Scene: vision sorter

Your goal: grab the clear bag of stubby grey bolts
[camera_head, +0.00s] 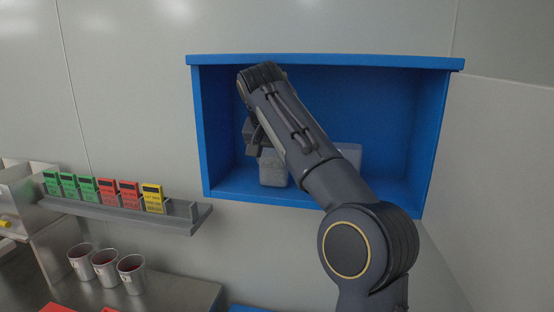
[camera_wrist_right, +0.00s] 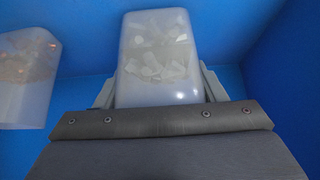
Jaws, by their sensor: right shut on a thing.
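My right gripper (camera_head: 256,143) reaches into the blue wall box and is shut on a translucent, block-shaped bag (camera_head: 273,170). In the right wrist view the two fingers sit on either side of this bag (camera_wrist_right: 157,88). Pale grey-white pieces show through its cloudy film; whether they are stubby bolts I cannot tell. A second translucent bag (camera_wrist_right: 25,85) with brownish pieces stands apart from it at the left of the wrist view. In the head view a bag (camera_head: 349,154) shows partly behind my right arm. My left gripper is not in view.
The blue box (camera_head: 326,61) has a top, side walls and floor close around my right arm. Left of it, a grey ledge (camera_head: 185,222) holds several green, red and yellow cards (camera_head: 153,197). Three metal cups (camera_head: 131,274) stand on the counter below.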

